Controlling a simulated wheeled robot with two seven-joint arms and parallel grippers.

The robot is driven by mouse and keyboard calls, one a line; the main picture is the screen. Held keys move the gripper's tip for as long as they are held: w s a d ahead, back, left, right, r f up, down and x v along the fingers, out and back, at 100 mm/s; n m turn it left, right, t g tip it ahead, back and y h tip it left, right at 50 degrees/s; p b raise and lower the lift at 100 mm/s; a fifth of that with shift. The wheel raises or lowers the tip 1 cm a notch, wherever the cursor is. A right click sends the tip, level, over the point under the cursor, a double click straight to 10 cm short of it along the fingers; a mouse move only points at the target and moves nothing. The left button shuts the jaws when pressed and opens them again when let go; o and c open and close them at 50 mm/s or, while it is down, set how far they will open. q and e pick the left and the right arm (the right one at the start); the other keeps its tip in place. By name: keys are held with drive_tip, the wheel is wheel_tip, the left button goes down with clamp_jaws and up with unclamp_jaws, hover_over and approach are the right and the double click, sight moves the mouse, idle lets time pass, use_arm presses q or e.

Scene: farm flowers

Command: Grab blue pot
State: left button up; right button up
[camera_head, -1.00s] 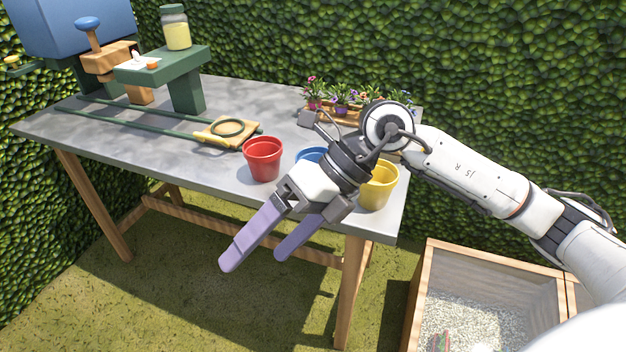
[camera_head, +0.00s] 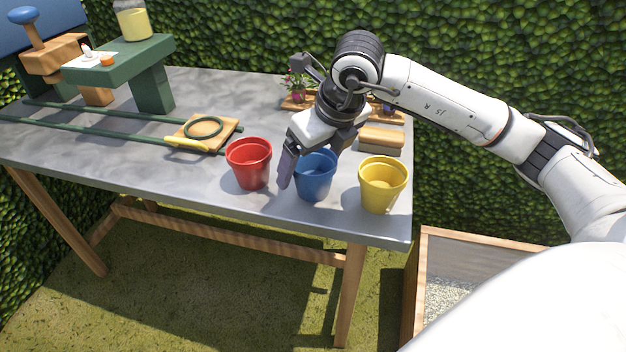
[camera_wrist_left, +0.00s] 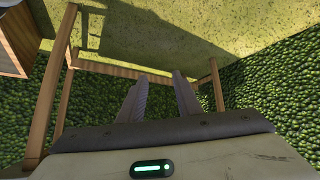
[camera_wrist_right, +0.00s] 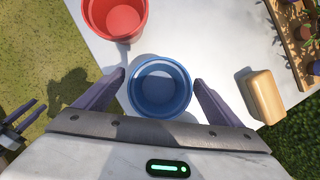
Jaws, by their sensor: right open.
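The blue pot (camera_head: 316,186) stands upright on the grey table, between a red pot (camera_head: 249,163) and a yellow pot (camera_head: 382,185). My right gripper (camera_head: 309,166) is open over it, pointing down, and hides part of its rim. In the right wrist view the blue pot (camera_wrist_right: 160,86) lies between the two spread fingers (camera_wrist_right: 159,76), with a gap visible on each side. My left gripper (camera_wrist_left: 160,76) has its fingers apart with nothing between them, over the grass; it also shows at the edge of the right wrist view (camera_wrist_right: 38,112).
The red pot (camera_wrist_right: 115,16) is close beside the blue one. A tan-topped block (camera_head: 381,139) and a flower tray (camera_wrist_right: 291,45) lie behind. A wooden board with a green ring (camera_head: 205,130) and a green stand (camera_head: 120,58) are at left.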

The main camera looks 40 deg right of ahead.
sight(307, 170)
drive_tip(key=x, duration=0.3)
drive_tip(key=shift+w+f, duration=0.15)
drive_tip(key=shift+c, duration=0.3)
drive_tip(key=c, duration=1.1)
